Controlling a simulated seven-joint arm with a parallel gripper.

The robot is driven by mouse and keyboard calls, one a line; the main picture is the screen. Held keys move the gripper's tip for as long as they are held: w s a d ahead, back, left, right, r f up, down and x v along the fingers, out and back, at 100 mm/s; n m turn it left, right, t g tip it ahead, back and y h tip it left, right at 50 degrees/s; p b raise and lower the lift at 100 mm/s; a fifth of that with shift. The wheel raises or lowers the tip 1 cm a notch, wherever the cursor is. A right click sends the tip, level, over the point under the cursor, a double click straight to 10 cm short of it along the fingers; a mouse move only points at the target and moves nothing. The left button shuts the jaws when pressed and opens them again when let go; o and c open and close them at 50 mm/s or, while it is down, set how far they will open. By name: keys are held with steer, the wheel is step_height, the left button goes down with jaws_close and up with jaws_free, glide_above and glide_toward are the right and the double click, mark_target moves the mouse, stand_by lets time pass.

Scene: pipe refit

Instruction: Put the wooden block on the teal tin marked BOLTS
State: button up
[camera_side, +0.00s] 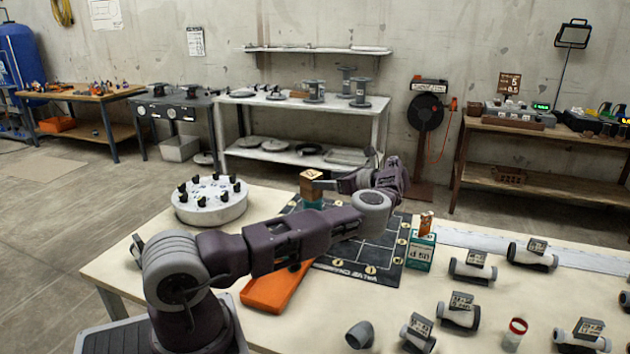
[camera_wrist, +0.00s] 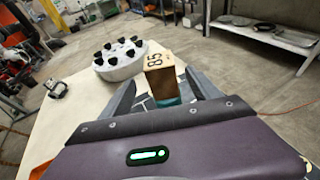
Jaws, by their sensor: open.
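The wooden block (camera_side: 311,180), a brown cube with dark marks on top, sits on a teal tin (camera_side: 313,205) at the mat's far left corner. In the wrist view the block (camera_wrist: 158,84) shows "85" and stands upright on the teal tin (camera_wrist: 168,102). My gripper (camera_wrist: 158,76) is open, with one finger on either side of the block; I cannot tell whether either touches it. In the side view my gripper (camera_side: 327,184) reaches the block from the right. The tin's lettering is not readable.
Another teal tin (camera_side: 420,254), marked "d 50", stands at the mat's right edge with a small brown piece (camera_side: 427,222) on it. A round white holder (camera_side: 210,203) with black knobs is left of the block. An orange tray (camera_side: 275,291) and several grey pipe fittings (camera_side: 459,311) lie nearer.

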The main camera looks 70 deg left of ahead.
steer(key=s+d+r+n+t+h, duration=0.2)
steer(key=s+d+r+n+h, duration=0.35)
steer(key=r+n, duration=0.3)
steer(key=s+d+r+n+t+h, duration=0.3)
steer(key=s+d+r+h, duration=0.1)
steer(key=d, duration=0.8)
steer(key=s+d+r+n+t+h, duration=0.25)
steer(key=d+r+h, duration=0.2)
steer(key=d, duration=0.75)
steer(key=s+d+t, duration=0.4)
steer(key=s+d, duration=1.1)
steer(key=s, duration=0.2)
steer(key=shift+s+d+r+m+y, duration=0.2)
steer(key=shift+s+m+y, duration=0.05)
steer(key=shift+m+y, duration=0.05)
